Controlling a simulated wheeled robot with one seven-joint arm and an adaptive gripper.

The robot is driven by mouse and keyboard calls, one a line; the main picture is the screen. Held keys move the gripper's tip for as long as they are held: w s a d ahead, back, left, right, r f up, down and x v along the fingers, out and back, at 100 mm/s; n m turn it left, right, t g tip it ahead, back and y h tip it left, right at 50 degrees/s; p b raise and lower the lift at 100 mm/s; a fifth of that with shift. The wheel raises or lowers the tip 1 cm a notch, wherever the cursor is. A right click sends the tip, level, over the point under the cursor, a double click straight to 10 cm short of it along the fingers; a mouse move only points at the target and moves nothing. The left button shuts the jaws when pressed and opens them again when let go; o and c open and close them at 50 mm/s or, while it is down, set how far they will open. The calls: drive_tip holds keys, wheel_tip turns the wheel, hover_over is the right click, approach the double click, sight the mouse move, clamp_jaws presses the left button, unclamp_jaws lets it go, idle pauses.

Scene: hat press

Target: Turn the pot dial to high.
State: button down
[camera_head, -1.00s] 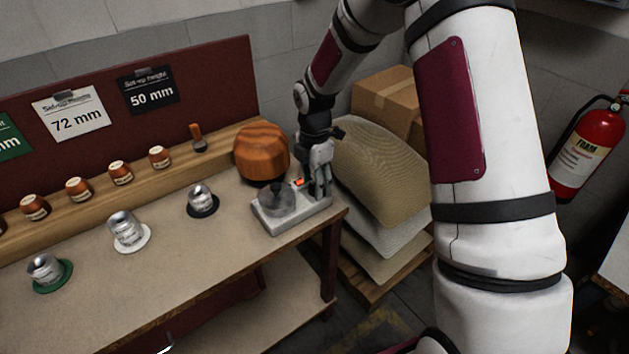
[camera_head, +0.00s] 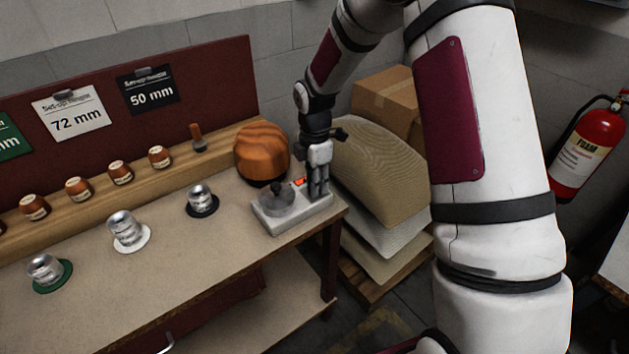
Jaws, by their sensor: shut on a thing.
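The pot (camera_head: 277,203), a low grey vessel with a dark knob on its lid, sits on a pale base unit (camera_head: 290,225) at the right end of the bench. A small orange-red light or mark (camera_head: 299,181) shows on the unit behind the pot. My gripper (camera_head: 319,193) points down at the right part of the base unit, right of the pot. Its fingers are close together, shut on the dial, which they hide. The dial's setting and markings cannot be read.
A striped wooden hat block (camera_head: 262,152) stands just behind the pot. Metal weights on discs, such as the black-disc one (camera_head: 202,200), stand to the left. Stacked hat material (camera_head: 385,175) and a cardboard box (camera_head: 385,95) are at the right. The bench front is clear.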

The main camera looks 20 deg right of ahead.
drive_tip(key=m, duration=0.8)
drive_tip(key=shift+m+b, duration=0.4)
drive_tip(key=m, duration=0.4)
drive_tip(key=shift+m, duration=0.3)
drive_tip(key=m, duration=0.4)
drive_tip(key=shift+m+b, duration=0.3)
drive_tip(key=m, duration=0.3)
drive_tip(key=shift+m, duration=0.3)
drive_tip(key=m, duration=0.4)
drive_tip(key=shift+m, duration=0.3)
drive_tip(key=m+p, duration=0.1)
drive_tip(key=m, duration=0.3)
drive_tip(key=shift+m+p, duration=0.35)
drive_tip(key=shift+m, duration=1.65)
